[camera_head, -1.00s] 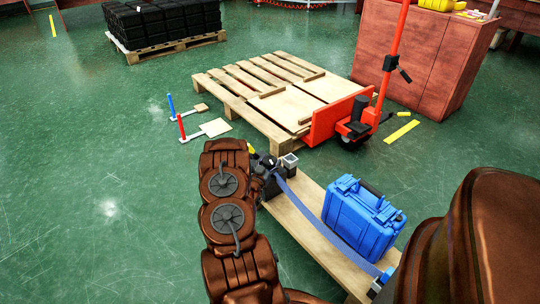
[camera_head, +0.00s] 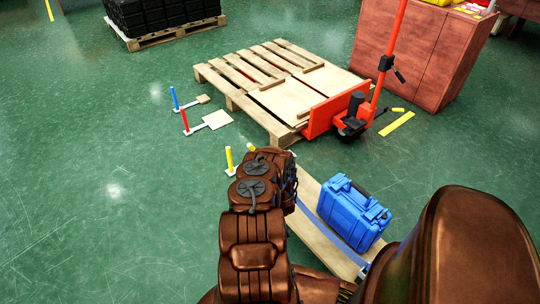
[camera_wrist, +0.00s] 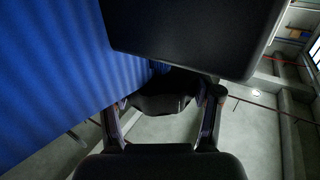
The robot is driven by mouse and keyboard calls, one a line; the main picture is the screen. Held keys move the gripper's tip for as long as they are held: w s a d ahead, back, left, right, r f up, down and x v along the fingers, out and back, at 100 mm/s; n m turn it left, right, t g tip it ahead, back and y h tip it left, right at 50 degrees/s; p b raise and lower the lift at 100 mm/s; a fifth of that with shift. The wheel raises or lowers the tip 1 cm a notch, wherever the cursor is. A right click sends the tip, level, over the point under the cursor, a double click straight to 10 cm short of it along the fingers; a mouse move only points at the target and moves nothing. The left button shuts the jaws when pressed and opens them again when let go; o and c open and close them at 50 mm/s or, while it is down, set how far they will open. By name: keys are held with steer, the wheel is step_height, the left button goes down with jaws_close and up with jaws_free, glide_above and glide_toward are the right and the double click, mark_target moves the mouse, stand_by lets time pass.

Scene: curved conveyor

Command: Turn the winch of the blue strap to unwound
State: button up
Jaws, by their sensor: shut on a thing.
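The blue strap (camera_head: 331,238) runs along a wooden board (camera_head: 308,236) beside a blue case. It fills the left of the wrist view (camera_wrist: 55,80), very close to the camera. In the head view, my arm hides my gripper and the strap's winch end. In the wrist view, my gripper (camera_wrist: 163,103) has its two fingers on either side of a dark part of the winch (camera_wrist: 165,92), shut on it. A large black block covers the upper middle of that view; I cannot tell which part it is.
The blue case (camera_head: 353,212) stands on the board. A wooden pallet (camera_head: 243,78) with a red pallet jack (camera_head: 335,118) lies beyond. Red, blue and yellow (camera_head: 229,158) posts stand on the floor.

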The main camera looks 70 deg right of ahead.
steer(key=shift+s+r+n+t+y+p, duration=0.15)
steer(key=shift+n+t+y+p, duration=0.25)
steer(key=shift+n+t+y, duration=0.4)
steer(key=n+t+y, duration=0.1)
steer(key=t, duration=0.1)
steer(key=shift+d+f+n+t+y+b, duration=0.1)
steer(key=shift+f+n+t+y+b, duration=0.1)
steer(key=shift+n+t+y+b, duration=0.9)
steer(key=shift+n+y+b, duration=0.1)
steer(key=shift+y, duration=0.2)
steer(key=shift+n+t+y+b, duration=0.4)
steer(key=shift+n+y, duration=0.1)
steer(key=shift+y, duration=0.1)
steer(key=shift+r, duration=0.1)
steer(key=shift+w, duration=0.2)
steer(key=o, duration=1.1)
steer(key=shift+o, duration=0.2)
